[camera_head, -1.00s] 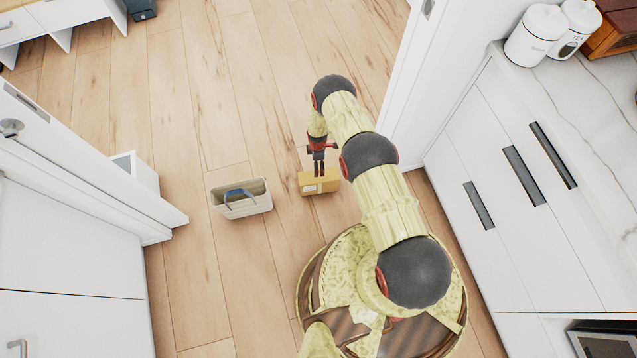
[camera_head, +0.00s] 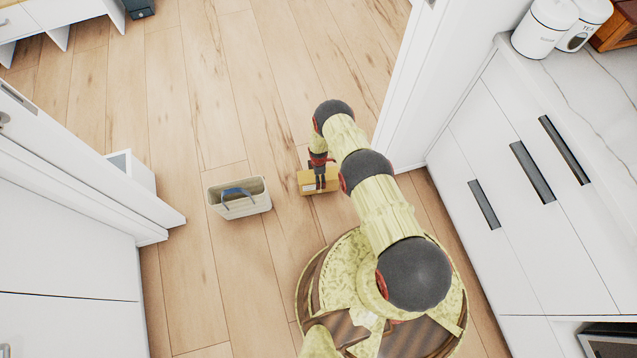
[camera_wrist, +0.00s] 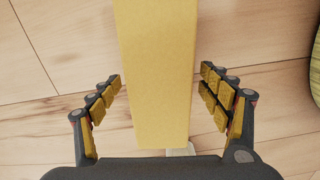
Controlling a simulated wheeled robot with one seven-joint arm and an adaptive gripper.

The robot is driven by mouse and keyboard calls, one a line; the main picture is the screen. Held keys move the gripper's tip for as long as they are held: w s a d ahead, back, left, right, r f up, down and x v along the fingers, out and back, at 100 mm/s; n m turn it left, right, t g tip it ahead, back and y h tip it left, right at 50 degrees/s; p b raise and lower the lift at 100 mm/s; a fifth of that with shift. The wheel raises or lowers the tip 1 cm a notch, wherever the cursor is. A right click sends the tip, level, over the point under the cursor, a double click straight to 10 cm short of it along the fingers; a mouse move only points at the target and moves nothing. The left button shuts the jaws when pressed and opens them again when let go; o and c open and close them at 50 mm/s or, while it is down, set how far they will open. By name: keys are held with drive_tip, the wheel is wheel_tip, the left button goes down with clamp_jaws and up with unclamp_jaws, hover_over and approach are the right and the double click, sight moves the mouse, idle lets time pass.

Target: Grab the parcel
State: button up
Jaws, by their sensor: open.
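The parcel is a small yellow-brown box (camera_head: 332,187) on the wooden floor, just in front of my base. A pale label shows on its left part. In the wrist view the parcel (camera_wrist: 157,70) runs down the middle as a long yellow block. My gripper (camera_head: 320,186) reaches down over it in the head view. In the wrist view my gripper (camera_wrist: 162,92) is open, with one finger on each side of the parcel and a clear gap on both sides. Whether the fingertips reach the floor cannot be told.
A cream basket (camera_head: 245,207) with a blue item inside stands on the floor just left of the parcel. White cabinets (camera_head: 500,190) line the right side. A white door (camera_head: 90,170) stands at the left. The floor (camera_head: 225,90) beyond is clear.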

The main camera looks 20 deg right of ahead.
drive_tip(key=shift+r, duration=0.1)
clamp_jaws()
idle(1.2)
